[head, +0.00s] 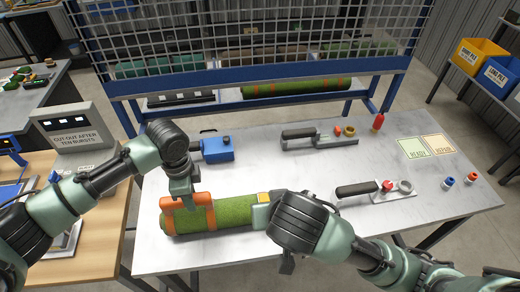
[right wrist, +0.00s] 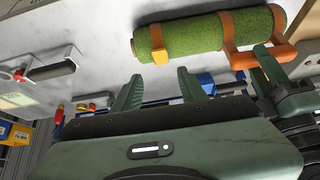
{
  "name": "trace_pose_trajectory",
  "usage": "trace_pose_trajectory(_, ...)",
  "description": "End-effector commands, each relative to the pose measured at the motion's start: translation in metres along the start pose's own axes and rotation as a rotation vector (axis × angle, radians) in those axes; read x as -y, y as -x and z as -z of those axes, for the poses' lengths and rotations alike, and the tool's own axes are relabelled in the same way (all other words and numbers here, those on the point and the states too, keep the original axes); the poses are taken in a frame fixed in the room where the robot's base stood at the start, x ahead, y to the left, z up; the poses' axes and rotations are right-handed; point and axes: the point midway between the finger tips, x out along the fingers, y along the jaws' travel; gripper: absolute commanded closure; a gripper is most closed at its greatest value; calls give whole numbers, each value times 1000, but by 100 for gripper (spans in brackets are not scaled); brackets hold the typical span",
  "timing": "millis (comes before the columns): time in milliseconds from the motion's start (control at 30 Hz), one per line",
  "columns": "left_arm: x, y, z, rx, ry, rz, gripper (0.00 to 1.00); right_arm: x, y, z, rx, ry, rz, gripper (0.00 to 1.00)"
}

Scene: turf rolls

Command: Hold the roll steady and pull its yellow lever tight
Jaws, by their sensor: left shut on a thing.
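A green turf roll (head: 232,211) lies on the metal table, with an orange strap and handle (head: 187,203) near its left end. My right gripper (right wrist: 159,76) is open. Its fingers point at the yellow lever (right wrist: 159,57) and look apart from it, with nothing between them. In the head view the right wrist hides the roll's right end.
A blue box (head: 216,149) and a black-handled tool (head: 319,136) stand behind the roll. Another black-handled tool (head: 373,190) lies right of my right wrist. A red bottle (head: 378,122) and green and orange cards (head: 414,148) are farther off. A mesh rack borders the back.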

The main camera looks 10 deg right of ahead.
Motion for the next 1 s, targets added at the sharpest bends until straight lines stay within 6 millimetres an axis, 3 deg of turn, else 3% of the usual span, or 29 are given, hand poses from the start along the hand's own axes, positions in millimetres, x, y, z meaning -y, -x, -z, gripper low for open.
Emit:
trace_pose_trajectory(367, 0, 0, 1, -1, -2, 0, 100, -16, -51, -24, -325, -168, -48, 51)
trace_pose_trajectory(700, -1, 0, 1, -1, -2, -1, 100, -6, -45, -66, -562, -13, -12, 51)
trace_pose_trajectory(867, -1, 0, 1, -1, -2, -2, 100, -1, -45, -70, -590, 22, 3, 51)
trace_pose_trajectory(1000, -1, 0, 1, -1, -2, -2, 100, -1, -58, -60, -596, 26, 4, 51)
